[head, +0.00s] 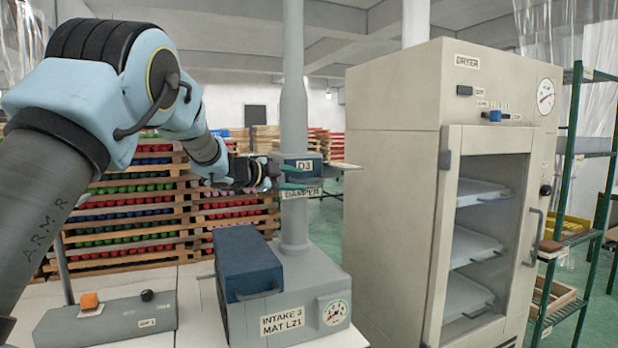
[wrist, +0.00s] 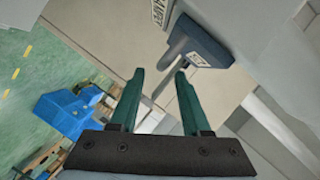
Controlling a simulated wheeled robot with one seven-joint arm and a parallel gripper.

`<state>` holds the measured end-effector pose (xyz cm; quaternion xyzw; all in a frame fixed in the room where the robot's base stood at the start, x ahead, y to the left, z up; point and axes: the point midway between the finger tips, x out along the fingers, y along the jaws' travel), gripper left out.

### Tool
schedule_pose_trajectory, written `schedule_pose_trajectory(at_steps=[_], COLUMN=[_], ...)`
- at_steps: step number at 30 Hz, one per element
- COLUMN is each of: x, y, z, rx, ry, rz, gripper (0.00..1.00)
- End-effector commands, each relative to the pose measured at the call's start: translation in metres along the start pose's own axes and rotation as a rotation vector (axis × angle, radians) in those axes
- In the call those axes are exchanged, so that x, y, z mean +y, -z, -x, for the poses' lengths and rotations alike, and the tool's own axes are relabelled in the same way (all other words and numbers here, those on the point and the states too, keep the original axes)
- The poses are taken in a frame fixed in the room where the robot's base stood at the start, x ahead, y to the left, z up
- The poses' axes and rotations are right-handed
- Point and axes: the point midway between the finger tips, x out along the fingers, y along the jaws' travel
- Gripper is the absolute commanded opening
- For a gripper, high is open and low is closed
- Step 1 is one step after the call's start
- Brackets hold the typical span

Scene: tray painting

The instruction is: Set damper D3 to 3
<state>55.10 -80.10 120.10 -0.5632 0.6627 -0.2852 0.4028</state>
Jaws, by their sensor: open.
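The damper D3 (head: 301,158) is a dark blue-grey part on the upright grey pipe (head: 293,90), with a D3 plate and a DAMPER label below it. In the wrist view the dark blue damper handle (wrist: 206,44) with a small tag lies just beyond the right fingertip. My gripper (head: 287,178) is at the pipe's left side, level with the damper. In the wrist view my gripper (wrist: 160,72) is open, with nothing between its two green fingers. I cannot tell whether a finger touches the handle. The damper's scale and setting cannot be read.
Below stands the grey intake box (head: 285,310) with a dark blue lid and a dial. A grey control box (head: 110,322) with an orange button is at left. The tall dryer (head: 393,170) stands close at right. Stacked wooden trays (head: 150,205) fill the back left.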

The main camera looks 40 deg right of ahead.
Motion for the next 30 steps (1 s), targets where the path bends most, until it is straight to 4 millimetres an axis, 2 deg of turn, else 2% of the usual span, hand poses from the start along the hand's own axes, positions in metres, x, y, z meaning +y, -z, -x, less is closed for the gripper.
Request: schedule_pose_trajectory(at_steps=[3, 9, 21, 30], x=[-0.002, -0.002, 0.0, 0.0], y=[0.002, 0.0, -0.001, -0.001], z=[-0.022, -0.045, -0.052, -0.052], rx=[0.001, -0.001, -0.002, -0.002], ry=[-0.002, 0.0, 0.001, 0.001], rz=[0.0, 0.001, 0.001, 0.001], gripper=[0.47, 0.47, 0.47, 0.14])
